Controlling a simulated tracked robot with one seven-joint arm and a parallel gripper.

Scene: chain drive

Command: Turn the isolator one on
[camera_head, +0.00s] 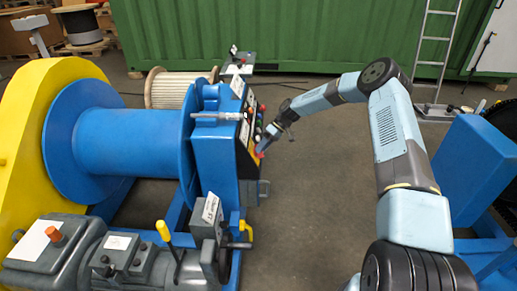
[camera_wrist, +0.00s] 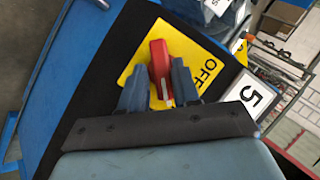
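The isolator is a red handle (camera_wrist: 160,62) on a yellow plate (camera_wrist: 133,72) set in a black panel. The plate shows the word OFF to the right of the handle. The plate is partly hidden by the fingers.
Coloured buttons (camera_head: 258,122) sit just above on the same panel. A blue drum (camera_head: 115,145) and yellow housing (camera_head: 20,115) stand to the left. Grey machinery with a yellow lever (camera_head: 164,231) is in front. The floor (camera_head: 315,190) right of the cabinet is clear.

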